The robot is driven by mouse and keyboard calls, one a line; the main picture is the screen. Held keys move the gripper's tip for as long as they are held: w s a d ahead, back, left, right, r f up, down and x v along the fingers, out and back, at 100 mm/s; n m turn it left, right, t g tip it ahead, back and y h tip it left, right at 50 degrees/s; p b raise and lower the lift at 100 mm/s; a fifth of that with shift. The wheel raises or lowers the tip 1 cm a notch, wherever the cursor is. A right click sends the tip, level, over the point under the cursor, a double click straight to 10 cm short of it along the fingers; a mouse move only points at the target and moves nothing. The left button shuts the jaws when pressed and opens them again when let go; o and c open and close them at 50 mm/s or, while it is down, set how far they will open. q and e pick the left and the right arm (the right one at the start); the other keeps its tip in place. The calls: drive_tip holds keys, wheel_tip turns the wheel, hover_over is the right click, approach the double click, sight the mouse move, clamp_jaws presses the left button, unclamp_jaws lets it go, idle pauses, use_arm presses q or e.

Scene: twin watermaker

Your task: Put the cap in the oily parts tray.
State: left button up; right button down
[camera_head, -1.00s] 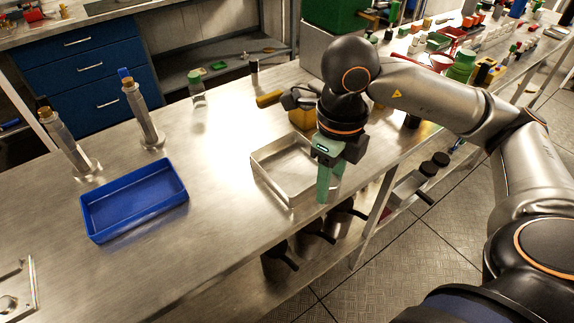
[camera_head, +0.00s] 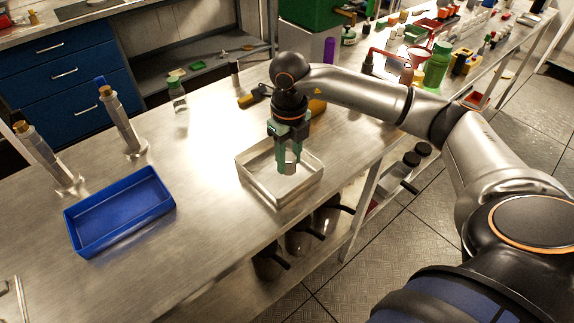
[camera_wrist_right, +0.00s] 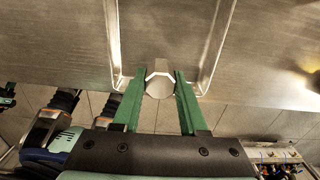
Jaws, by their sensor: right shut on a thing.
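My right gripper (camera_head: 288,160) points down over the open metal tray (camera_head: 276,201) on the bench. In the right wrist view, its green fingers (camera_wrist_right: 160,88) are shut on the cap, a small silver faceted piece (camera_wrist_right: 159,80). The cap (camera_head: 290,169) also shows between the fingertips in the head view, over the inside of the metal tray. I cannot tell whether it touches the tray floor. A shallow blue tray (camera_head: 120,236) stands empty to the left. Neither tray has a label I can read. My left gripper is not in view.
Two upright metal cylinders (camera_head: 122,122) stand behind the blue tray. The bench between the trays is clear. Bottles and tools crowd the far right.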

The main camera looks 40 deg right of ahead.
sight(287, 179)
drive_tip(key=shift+w+d+f, duration=0.15)
drive_tip(key=shift+w+f, duration=0.4)
drive_tip(key=shift+f, duration=0.2)
drive_tip(key=shift+f+p, duration=0.3)
drive_tip(key=shift+f, duration=1.1)
drive_tip(key=shift+f, duration=0.1)
drive_tip(key=shift+c, duration=2.2)
unclamp_jaws()
wheel_tip(287, 179, up, 12)
drive_tip(key=shift+r+b, duration=0.15)
drive_tip(key=shift+b, duration=0.25)
